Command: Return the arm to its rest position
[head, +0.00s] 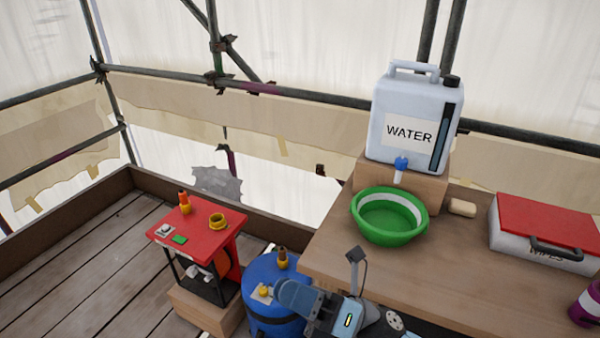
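My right gripper (300,298) shows at the bottom middle, grey-blue, with a small lit strip on the body behind it. It is in front of the blue drum and beside the left front edge of the wooden table. Its fingertips are not clear enough to tell whether they are open or shut, and I see nothing clearly held. My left gripper is not in view.
The wooden table (470,270) carries a green basin (388,240), a water canister (410,115) on a block, and a red-lidded wipes box (545,235). A blue drum (272,325) and red-topped stand (205,238) are left. Planks (85,265) lie clear at far left.

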